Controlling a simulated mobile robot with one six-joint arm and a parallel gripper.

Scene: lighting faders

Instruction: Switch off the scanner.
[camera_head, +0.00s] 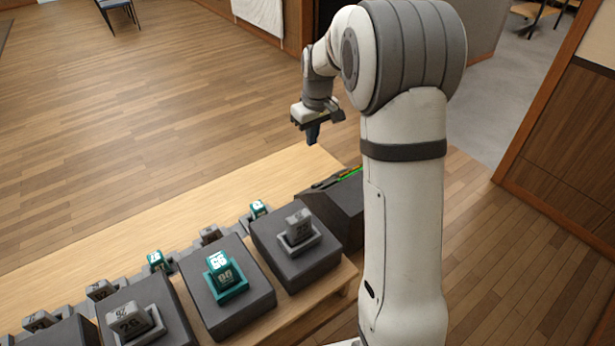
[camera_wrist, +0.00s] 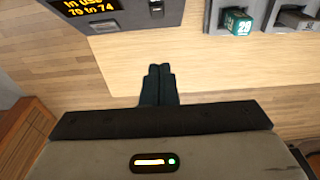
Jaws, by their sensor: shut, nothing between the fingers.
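No label naming a scanner is readable in either view. A dark box (camera_head: 343,212) stands at the right end of the table, partly hidden behind my arm. In the wrist view the dark box (camera_wrist: 118,18) is at the top, cut off by the edge. Its orange display (camera_wrist: 90,7) seems to read "In use" and "70 to 74". A small grey fitting (camera_wrist: 156,9) is on its face. My gripper (camera_head: 313,137) is shut and empty, above and beyond the box, apart from it. The shut fingers (camera_wrist: 158,84) also show in the wrist view.
Several dark blocks with numbered knobs line the wooden table (camera_head: 305,168). A teal knob (camera_head: 222,268) and a grey knob (camera_head: 298,228) are nearest the box. Another teal knob (camera_wrist: 236,22) is at the wrist view's upper right. Open floor (camera_head: 150,110) lies beyond the table.

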